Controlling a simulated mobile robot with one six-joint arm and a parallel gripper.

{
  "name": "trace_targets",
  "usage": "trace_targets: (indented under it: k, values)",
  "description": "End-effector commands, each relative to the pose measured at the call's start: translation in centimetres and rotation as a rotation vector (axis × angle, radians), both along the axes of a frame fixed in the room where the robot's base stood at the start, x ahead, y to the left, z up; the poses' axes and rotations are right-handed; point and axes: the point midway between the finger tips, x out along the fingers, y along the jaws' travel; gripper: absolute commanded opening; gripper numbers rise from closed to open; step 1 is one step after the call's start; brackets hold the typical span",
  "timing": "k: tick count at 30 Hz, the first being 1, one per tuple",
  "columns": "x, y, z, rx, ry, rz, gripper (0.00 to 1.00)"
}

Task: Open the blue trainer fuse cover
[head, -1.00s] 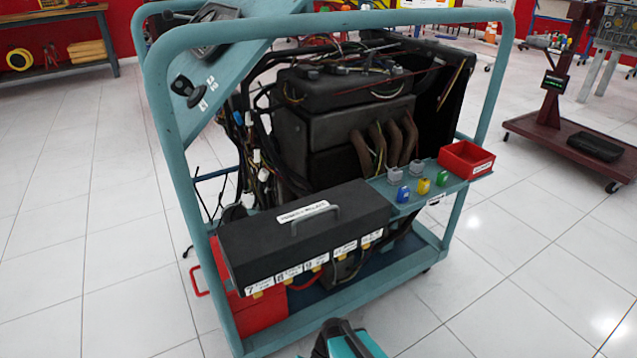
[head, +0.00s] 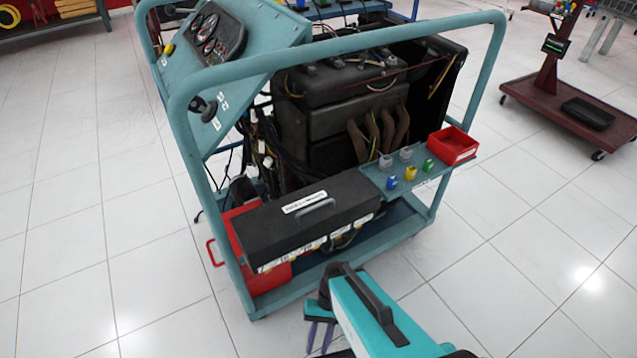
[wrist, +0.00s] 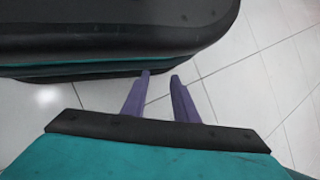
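The blue trainer (head: 343,26) is a teal tubular frame around an engine. Its fuse cover (head: 330,215) is a long black box lid with a grey handle (head: 314,208) and a white label on top. The lid lies shut, with a row of white labels along its front edge. My gripper (head: 319,345) hangs in front of the trainer, low and apart from the cover, fingers pointing down. In the wrist view my gripper (wrist: 160,74) has two purple fingers apart, with only floor between them. The cover is not recognisable there.
A red tray (head: 452,146) and several coloured relays sit on the trainer's right shelf. A red box (head: 262,285) is under the cover's left end. A maroon stand (head: 545,115) is at the right. White tiled floor in front is clear.

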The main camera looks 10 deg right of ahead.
Motion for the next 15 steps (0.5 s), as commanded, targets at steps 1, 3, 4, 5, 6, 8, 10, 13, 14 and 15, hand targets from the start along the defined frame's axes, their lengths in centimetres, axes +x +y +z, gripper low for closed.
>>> trace_targets:
  k: [1, 3, 4, 5, 6, 8, 10, 13, 14, 15]
  values:
    - [-0.1, -0.3, 1.6, -0.011, -0.004, 0.006, 0.26]
    - [-0.1, -0.6, 2.5, -0.026, -0.012, 0.016, 0.26]
    - [-0.1, -0.8, 2.8, -0.032, -0.015, 0.019, 0.26]
    - [-0.1, -0.9, 3.2, -0.038, -0.018, 0.023, 0.26]
    - [-0.1, -1.2, 3.7, -0.046, -0.021, 0.028, 0.26]
    - [-0.2, -1.5, 4.5, -0.06, -0.027, 0.037, 0.26]
    - [-0.2, -1.9, 5.4, -0.074, -0.035, 0.046, 0.26]
    - [-0.3, -2.5, 6.7, -0.095, -0.044, 0.062, 0.26]
    - [-0.3, -2.7, 7.0, -0.101, -0.046, 0.068, 0.26]
    - [-0.3, -2.9, 7.5, -0.11, -0.049, 0.075, 0.26]
